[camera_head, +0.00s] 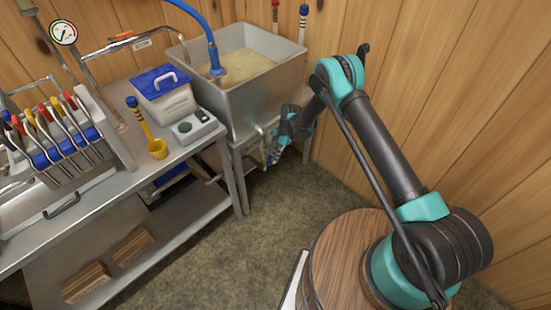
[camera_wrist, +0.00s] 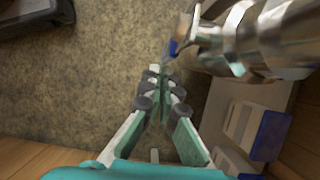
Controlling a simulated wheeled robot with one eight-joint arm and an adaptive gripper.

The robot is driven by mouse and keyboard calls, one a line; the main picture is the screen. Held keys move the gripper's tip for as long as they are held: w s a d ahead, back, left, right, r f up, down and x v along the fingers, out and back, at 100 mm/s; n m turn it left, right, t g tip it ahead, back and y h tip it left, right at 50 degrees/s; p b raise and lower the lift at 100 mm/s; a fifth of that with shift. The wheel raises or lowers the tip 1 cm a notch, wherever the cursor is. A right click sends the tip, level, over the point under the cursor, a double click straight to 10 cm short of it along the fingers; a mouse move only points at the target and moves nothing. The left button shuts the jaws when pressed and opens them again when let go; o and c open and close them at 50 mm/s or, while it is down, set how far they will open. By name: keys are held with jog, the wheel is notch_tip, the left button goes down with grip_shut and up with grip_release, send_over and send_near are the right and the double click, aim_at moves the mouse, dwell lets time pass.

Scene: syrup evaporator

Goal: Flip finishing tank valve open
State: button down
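The finishing tank (camera_head: 262,96) is a deep metal basin of pale liquid against the back wall in the head view. Its metal valve (camera_wrist: 245,40) fills the upper right of the wrist view, with a blue handle (camera_wrist: 173,47) at its left end. My gripper (camera_wrist: 160,73) has its fingertips drawn together, with nothing visible between them. The tips appear just short of the blue handle; contact cannot be told. In the head view my gripper (camera_head: 273,157) is low at the tank's front, and its wrist hides part of the valve.
A metal table (camera_head: 75,222) stands left, carrying a white bin with blue lid (camera_head: 168,95), a scale (camera_head: 193,128), a yellow scoop (camera_head: 157,148) and a rack of tools (camera_head: 62,145). A round wooden top (camera_head: 335,262) is in front. Floor between is clear.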

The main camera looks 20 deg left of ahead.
jog(key=shift+w, duration=0.1)
jog(key=w+d+r, duration=0.1)
jog(key=w+d, duration=0.4)
jog(key=w, duration=0.7)
jog(key=shift+w+d, duration=0.15)
jog(key=shift+w, duration=0.25)
jog(key=shift+r, duration=0.15)
